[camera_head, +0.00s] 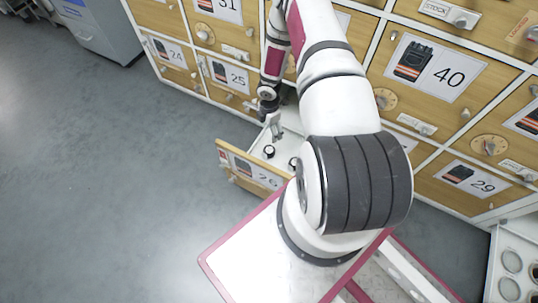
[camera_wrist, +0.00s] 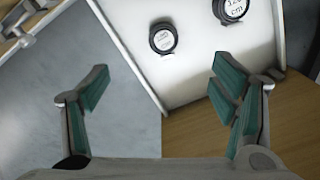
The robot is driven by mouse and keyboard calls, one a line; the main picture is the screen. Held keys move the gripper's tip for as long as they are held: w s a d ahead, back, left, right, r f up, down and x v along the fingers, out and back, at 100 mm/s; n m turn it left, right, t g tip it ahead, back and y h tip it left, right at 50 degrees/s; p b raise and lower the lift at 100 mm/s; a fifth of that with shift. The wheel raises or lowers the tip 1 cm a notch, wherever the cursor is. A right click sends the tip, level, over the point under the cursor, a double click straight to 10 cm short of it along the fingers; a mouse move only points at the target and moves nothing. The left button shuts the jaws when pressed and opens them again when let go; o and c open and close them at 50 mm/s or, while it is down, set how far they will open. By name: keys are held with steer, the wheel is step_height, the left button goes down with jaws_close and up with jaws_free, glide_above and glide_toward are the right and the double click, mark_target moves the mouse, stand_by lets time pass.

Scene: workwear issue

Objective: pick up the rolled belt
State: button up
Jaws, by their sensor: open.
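Two rolled black belts with round white labels lie in a pulled-out drawer, and I cannot tell which one the task means. In the head view one rolled belt (camera_head: 268,151) is on the left and the other (camera_head: 293,162) is partly behind my arm. The wrist view shows one near the top middle (camera_wrist: 163,38) and the other, with "cm" on its label, cut off at the top edge (camera_wrist: 230,10). My gripper (camera_head: 273,126) is over the drawer (camera_head: 285,142), its fingers (camera_wrist: 165,88) wide apart and empty. The belts appear beyond the fingertips, touching neither finger.
The drawer's white side wall (camera_wrist: 130,55) runs close by the fingers. Numbered wooden cabinet doors (camera_head: 430,70) with knobs stand behind. A white surface with a red rim (camera_head: 240,262) is in front of the drawer. Open grey floor (camera_head: 90,170) lies to the left.

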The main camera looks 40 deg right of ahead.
steer(key=b, duration=0.3)
glide_above(269, 150)
steer(key=f, duration=0.9)
steer(key=shift+w+d+f, duration=0.1)
steer(key=shift+d+f, duration=0.15)
steer(key=shift+f, duration=0.05)
steer(key=shift+a+f+b, duration=0.15)
steer(key=shift+f+b, duration=0.7)
steer(key=shift+f, duration=0.5)
steer(key=shift+a+f+b, duration=0.1)
steer(key=shift+f+b, duration=0.75)
steer(key=shift+f, duration=0.5)
steer(key=shift+r, duration=0.1)
steer(key=c, duration=1.3)
